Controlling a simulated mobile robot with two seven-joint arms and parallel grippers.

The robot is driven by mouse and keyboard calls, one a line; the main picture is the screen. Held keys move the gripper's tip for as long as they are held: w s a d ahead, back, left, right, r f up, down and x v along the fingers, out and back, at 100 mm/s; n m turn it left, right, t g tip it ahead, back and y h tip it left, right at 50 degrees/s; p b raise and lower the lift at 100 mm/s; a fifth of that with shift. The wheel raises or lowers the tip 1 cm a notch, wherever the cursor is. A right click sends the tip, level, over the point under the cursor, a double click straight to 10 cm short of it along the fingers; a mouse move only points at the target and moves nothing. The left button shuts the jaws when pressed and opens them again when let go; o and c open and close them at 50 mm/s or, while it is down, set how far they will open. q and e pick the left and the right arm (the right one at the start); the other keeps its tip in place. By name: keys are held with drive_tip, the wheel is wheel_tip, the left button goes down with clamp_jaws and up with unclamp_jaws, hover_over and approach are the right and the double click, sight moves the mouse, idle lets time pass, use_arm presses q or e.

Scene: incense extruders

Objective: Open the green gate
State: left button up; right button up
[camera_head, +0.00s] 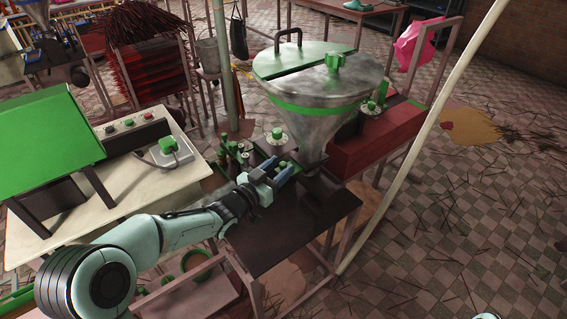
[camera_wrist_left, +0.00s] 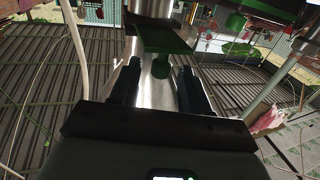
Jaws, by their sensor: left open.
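In the left wrist view, a green plate with a small green knob (camera_wrist_left: 161,66) under it, which looks like the green gate (camera_wrist_left: 165,40), sits in front of the silver metal of the machine. My left gripper (camera_wrist_left: 158,88) is open, one dark finger on each side, with the knob between and beyond the fingertips; I cannot tell whether they touch. In the head view my left gripper (camera_head: 275,178) is at the lower left of the metal hopper (camera_head: 313,128), above the dark table. The gate is hard to make out there.
The dark table (camera_head: 285,245) is mostly bare at its front. A cream table (camera_head: 135,185) with a control box (camera_head: 172,152) and a green panel (camera_head: 45,140) stands at left. A pale pole (camera_head: 425,130) crosses the right side. The floor at right is open, with scattered sticks.

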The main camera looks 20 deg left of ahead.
use_arm(q)
drive_tip(key=shift+x, duration=1.15)
clamp_jaws()
drive_tip(key=s+a, duration=0.1)
drive_tip(key=s, duration=0.1)
drive_tip(key=s+a+b, duration=0.1)
drive_tip(key=s+a, duration=0.1)
